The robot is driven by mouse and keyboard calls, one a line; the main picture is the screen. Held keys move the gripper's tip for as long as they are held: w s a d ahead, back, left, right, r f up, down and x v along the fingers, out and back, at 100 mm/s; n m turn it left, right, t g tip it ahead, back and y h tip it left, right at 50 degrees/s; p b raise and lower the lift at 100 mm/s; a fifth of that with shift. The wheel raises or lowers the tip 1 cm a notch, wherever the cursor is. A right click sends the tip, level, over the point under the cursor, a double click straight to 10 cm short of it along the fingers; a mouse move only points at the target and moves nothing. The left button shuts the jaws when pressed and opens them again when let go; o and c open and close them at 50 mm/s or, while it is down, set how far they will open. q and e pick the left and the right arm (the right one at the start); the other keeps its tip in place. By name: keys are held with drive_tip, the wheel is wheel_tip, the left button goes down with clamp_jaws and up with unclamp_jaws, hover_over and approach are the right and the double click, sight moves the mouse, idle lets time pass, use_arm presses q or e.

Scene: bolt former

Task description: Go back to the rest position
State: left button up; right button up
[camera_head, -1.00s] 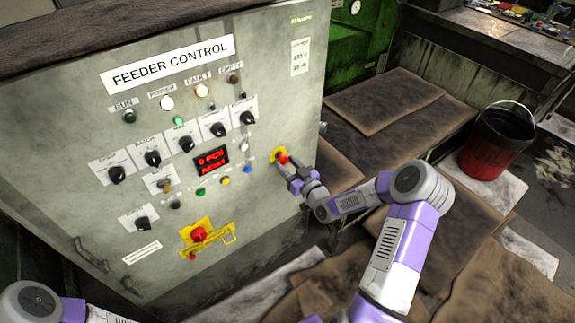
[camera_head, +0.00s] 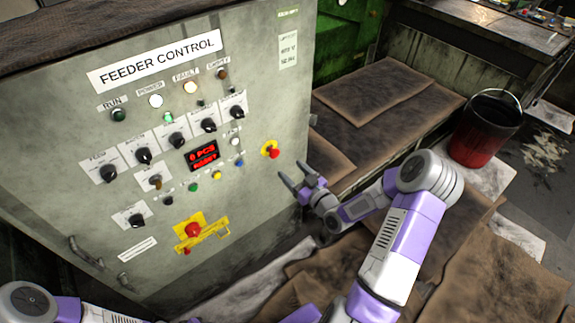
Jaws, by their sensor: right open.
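The feeder control cabinet (camera_head: 130,100) fills the left half of the view. My right arm reaches in from the lower right. At the lower left only part of my left arm shows; its gripper is out of view.
A guarded red button with a yellow frame (camera_head: 194,231) sits low on the cabinet. Brown mats cover a bench (camera_head: 385,115) to the right. A red and black bucket (camera_head: 485,128) stands at the far right. Cardboard (camera_head: 510,280) lies on the floor.

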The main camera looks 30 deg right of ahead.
drive_tip(key=shift+s, duration=0.15)
idle(0.3)
drive_tip(key=s+a+f+m+g+y, duration=0.1)
drive_tip(key=s+a+f+g, duration=0.3)
drive_tip(key=a+f, duration=0.45)
drive_tip(key=s+a+f+m+g+y, duration=0.1)
drive_tip(key=a+f+g+y, duration=0.1)
drive_tip(key=a+f+g, duration=0.5)
drive_tip(key=s+a+f+g, duration=0.3)
drive_tip(key=s+a, duration=0.2)
drive_tip(key=s, duration=0.3)
drive_tip(key=s+a+f+m+g, duration=0.1)
drive_tip(key=s+a+f+g, duration=0.2)
drive_tip(key=s, duration=0.5)
drive_tip(key=shift+a+f+m+g, duration=0.3)
drive_tip(key=shift+a+f, duration=0.3)
drive_tip(key=shift+a, duration=0.45)
drive_tip(key=shift+c, duration=0.3)
